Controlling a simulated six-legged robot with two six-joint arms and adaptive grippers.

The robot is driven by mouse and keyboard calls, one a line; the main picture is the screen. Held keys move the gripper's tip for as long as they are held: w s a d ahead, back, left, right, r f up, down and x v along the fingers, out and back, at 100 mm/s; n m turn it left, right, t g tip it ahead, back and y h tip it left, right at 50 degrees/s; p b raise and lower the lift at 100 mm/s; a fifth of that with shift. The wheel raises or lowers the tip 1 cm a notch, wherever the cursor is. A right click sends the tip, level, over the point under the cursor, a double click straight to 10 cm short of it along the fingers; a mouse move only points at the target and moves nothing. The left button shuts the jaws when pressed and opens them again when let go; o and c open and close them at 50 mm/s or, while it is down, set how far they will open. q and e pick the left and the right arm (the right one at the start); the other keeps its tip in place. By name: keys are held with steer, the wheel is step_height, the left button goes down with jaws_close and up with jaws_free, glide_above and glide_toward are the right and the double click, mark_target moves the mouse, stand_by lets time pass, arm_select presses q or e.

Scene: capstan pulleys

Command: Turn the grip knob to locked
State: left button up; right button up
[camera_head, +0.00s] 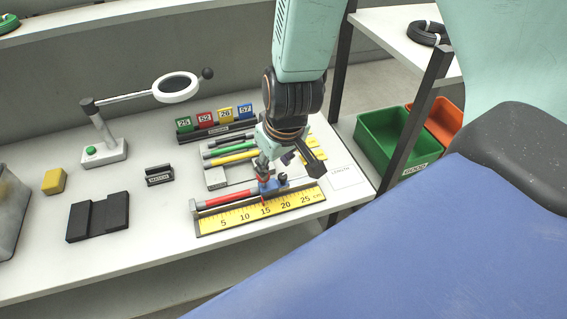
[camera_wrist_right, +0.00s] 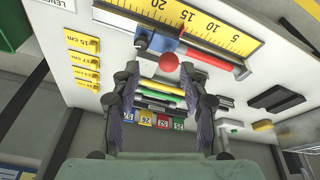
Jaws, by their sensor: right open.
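A measuring fixture with a yellow ruler (camera_head: 240,216) lies at the front right of the white table. A red rod (camera_head: 223,197) lies along it, its right end near a blue slider (camera_head: 269,187). In the right wrist view, a red ball-shaped knob (camera_wrist_right: 168,61) stands by the blue slider (camera_wrist_right: 161,43), with a small dark blue knob (camera_wrist_right: 142,36) to its left. I cannot tell which knob is the grip knob, and no lock marking is readable. My right gripper (camera_head: 289,166) is open above the slider; its fingers (camera_wrist_right: 161,74) are apart beside the red knob. My left gripper is out of view.
A rack of coloured rods (camera_head: 232,158) and numbered blocks (camera_head: 226,116) stand behind the fixture. A magnifier lamp (camera_head: 104,150), yellow block (camera_head: 53,181) and black block (camera_head: 98,216) are at left. Green (camera_head: 385,140) and orange bins (camera_head: 440,122) sit beyond the right edge.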

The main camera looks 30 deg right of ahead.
mark_target(283, 176)
steer(key=n+g, duration=0.1)
steer(key=n, duration=0.2)
steer(key=w+a+n+g+h+p, duration=0.1)
steer(key=n, duration=0.2)
steer(key=w+n+g+p, duration=0.1)
steer(key=n, duration=0.2)
steer(key=shift+w+a+f+h, duration=0.15)
steer(key=shift+a+h, duration=0.15)
steer(key=shift+a, duration=0.05)
steer(key=shift+w+d+n+g+h+p, duration=0.1)
steer(key=shift+n+g+h+p, duration=0.15)
steer(key=shift+n, duration=0.35)
steer(key=shift+w+d+n+g+h+p, duration=0.15)
steer(key=shift+n+h+p, duration=0.15)
steer(key=shift+n, duration=0.3)
steer(key=shift+w+d+r+n+g+h, duration=0.15)
steer(key=shift+r+n+h, duration=0.15)
steer(key=shift+n, duration=0.25)
steer(key=shift+w+d+r+n+g+h, duration=0.15)
steer(key=shift+n+h, duration=0.2)
steer(key=shift+n, duration=0.2)
steer(key=shift+s, duration=0.15)
steer(key=shift+d+f, duration=0.25)
steer(key=shift+f, duration=0.15)
steer(key=x, duration=0.6)
steer(key=shift+d+f, duration=0.2)
steer(key=shift+f, duration=0.25)
